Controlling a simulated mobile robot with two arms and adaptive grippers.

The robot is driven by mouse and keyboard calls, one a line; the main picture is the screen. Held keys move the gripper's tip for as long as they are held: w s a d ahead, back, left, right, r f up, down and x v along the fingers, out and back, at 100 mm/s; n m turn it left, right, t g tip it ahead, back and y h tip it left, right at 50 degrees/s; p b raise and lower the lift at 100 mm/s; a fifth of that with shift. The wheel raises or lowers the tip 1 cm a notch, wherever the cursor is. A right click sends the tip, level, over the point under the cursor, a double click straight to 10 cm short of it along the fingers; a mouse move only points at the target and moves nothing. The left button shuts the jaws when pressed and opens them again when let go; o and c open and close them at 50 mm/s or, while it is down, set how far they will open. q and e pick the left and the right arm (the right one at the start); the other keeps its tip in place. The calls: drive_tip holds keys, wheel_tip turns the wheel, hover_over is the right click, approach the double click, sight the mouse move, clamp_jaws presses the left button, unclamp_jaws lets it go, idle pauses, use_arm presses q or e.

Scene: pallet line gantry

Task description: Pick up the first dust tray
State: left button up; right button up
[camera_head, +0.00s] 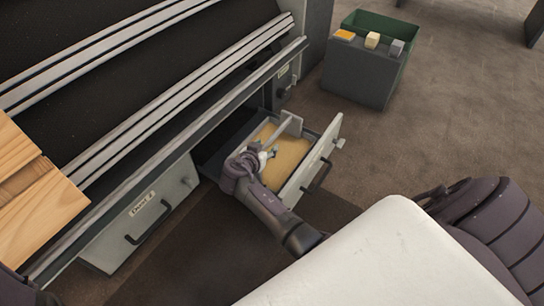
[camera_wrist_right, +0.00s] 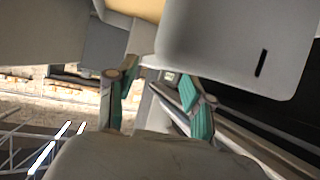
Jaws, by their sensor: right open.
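The dust tray (camera_head: 291,124), grey-walled with tan dust (camera_head: 287,152) inside, sits in a pulled-out drawer (camera_head: 312,166) in the head view. My right gripper (camera_head: 268,154) is over the near-left part of the tray, partly covering it. In the right wrist view its two teal-padded fingers (camera_wrist_right: 155,92) are apart, with no object held between them. Grey panels and a strip of tan (camera_wrist_right: 142,8) show beyond the fingers. I cannot tell whether the fingers touch the tray. My left gripper is not in view.
A closed drawer labelled "Dust 2" (camera_head: 132,228) is to the left, under the conveyor (camera_head: 150,85). Wooden boards (camera_head: 35,190) lie on the conveyor at left. Floor right of the open drawer is clear.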

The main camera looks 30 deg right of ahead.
sight(268, 142)
drive_tip(key=shift+w+d+f, duration=0.2)
drive_tip(key=shift+f, duration=0.05)
drive_tip(key=b+x, duration=0.3)
drive_tip(key=shift+w+d+f+b, duration=0.15)
drive_tip(key=shift+w+f+b, duration=0.05)
drive_tip(key=shift+w+b, duration=0.15)
drive_tip(key=shift+w+d+f, duration=0.1)
drive_tip(key=shift+d, duration=0.2)
clamp_jaws()
drive_tip(key=shift+w+r, duration=0.1)
drive_tip(key=shift+r, duration=0.1)
